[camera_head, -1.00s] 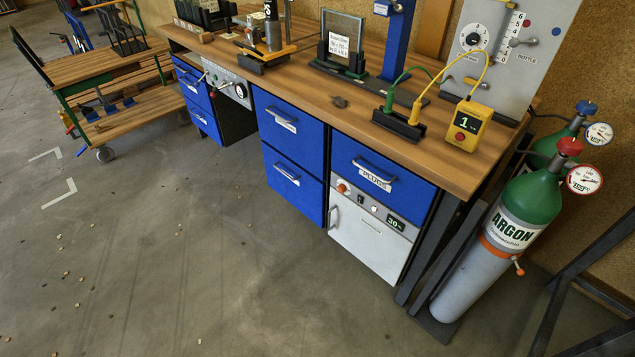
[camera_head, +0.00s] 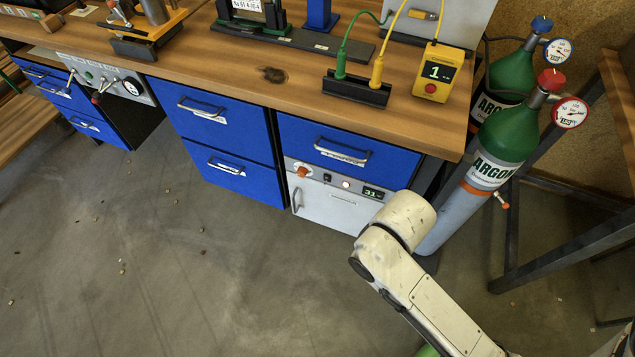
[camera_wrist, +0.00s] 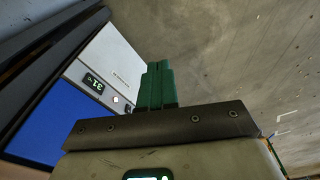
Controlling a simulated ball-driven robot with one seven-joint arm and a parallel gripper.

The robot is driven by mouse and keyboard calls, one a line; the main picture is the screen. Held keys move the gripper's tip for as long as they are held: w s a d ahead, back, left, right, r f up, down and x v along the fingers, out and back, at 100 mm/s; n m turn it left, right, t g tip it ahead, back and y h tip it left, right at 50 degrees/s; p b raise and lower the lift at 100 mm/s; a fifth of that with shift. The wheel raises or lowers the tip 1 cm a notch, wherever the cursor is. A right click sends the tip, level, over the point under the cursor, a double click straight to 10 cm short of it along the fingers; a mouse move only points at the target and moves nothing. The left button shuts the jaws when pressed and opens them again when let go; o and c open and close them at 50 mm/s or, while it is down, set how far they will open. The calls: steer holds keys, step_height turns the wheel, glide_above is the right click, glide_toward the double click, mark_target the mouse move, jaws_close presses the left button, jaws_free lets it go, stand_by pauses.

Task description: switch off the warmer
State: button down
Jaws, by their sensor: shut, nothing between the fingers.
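The warmer (camera_head: 335,207) is a white-fronted unit under the right end of the bench, below a blue drawer. Its grey top panel carries an orange knob (camera_head: 303,171), a small black switch (camera_head: 327,178), a pale round lamp or button (camera_head: 346,184) and a lit display (camera_head: 373,192) reading about 31. In the wrist view the warmer (camera_wrist: 118,58) is turned on its side at the left, with its display (camera_wrist: 93,82) lit. My gripper (camera_wrist: 158,66) has green fingers shut together and empty, appearing in front of the warmer's edge. They partly hide the panel's knob end.
Blue drawers (camera_head: 225,125) lie left of the warmer. Green-and-grey argon cylinders (camera_head: 505,140) stand close to its right, with a dark metal frame (camera_head: 550,250) beyond. A yellow meter (camera_head: 437,75) sits on the bench (camera_head: 230,65). The floor in front is mostly clear.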

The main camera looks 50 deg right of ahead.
steer(key=w+d+f+h+b, duration=0.4)
steer(key=f+h+b, duration=0.1)
steer(key=f+b, duration=0.4)
steer(key=w+d+f+h+b, duration=0.4)
steer(key=w+f+h+b, duration=0.1)
steer(key=f+b, duration=0.35)
steer(key=w+a+f+n+t+h+b, duration=0.1)
steer(key=w+a+n+t+h+b, duration=0.1)
steer(key=w+b, duration=0.4)
steer(key=w+a+f+n+t+h+b, duration=0.2)
steer(key=w+a+t+h+b, duration=0.1)
steer(key=w+h+b, duration=0.3)
steer(key=shift+w+a+f+t+b, duration=0.15)
steer(key=shift+w+a+t+b, duration=0.15)
steer(key=shift+a+b, duration=0.2)
steer(key=shift+d, duration=0.15)
steer(key=b, duration=0.2)
glide_toward(328, 178)
steer(key=x, duration=0.5)
steer(key=shift+d+f, duration=0.1)
steer(key=shift+d, duration=0.05)
steer(key=shift+b+x, duration=0.3)
steer(key=shift+x, duration=0.5)
